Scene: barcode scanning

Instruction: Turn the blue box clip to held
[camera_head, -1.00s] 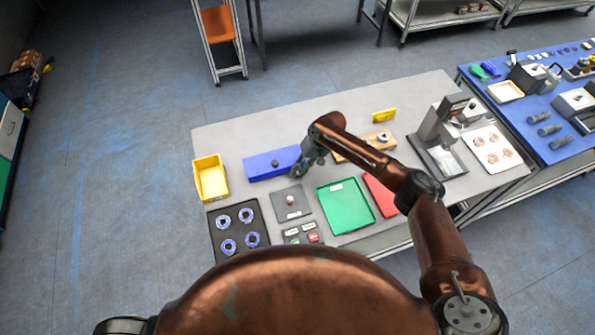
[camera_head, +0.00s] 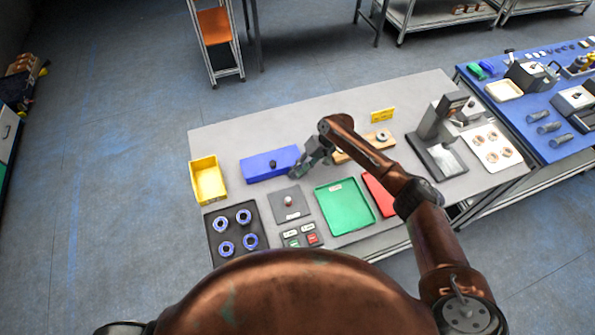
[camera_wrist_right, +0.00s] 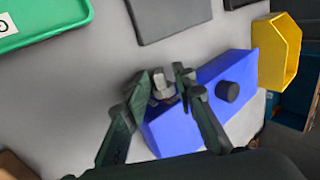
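The blue box (camera_head: 268,166) lies on the grey table, with a dark round knob (camera_head: 273,163) on its face. It also shows in the right wrist view (camera_wrist_right: 180,132), with the knob (camera_wrist_right: 227,91) right of my fingers. My right gripper (camera_head: 297,172) is at the box's right end. In the right wrist view, its fingers (camera_wrist_right: 164,84) are parted around a small grey metal clip (camera_wrist_right: 162,88) at that end, one finger on each side. Firm contact with the clip does not show. The clip's turned position cannot be told. My left gripper is out of view.
A yellow bin (camera_head: 208,182) stands left of the box. In front are a grey pad (camera_head: 283,211), a black tray with blue-rimmed rings (camera_head: 219,236), a button panel (camera_head: 301,236) and a green tray (camera_head: 342,212). A wooden board (camera_head: 371,145) lies right of my gripper.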

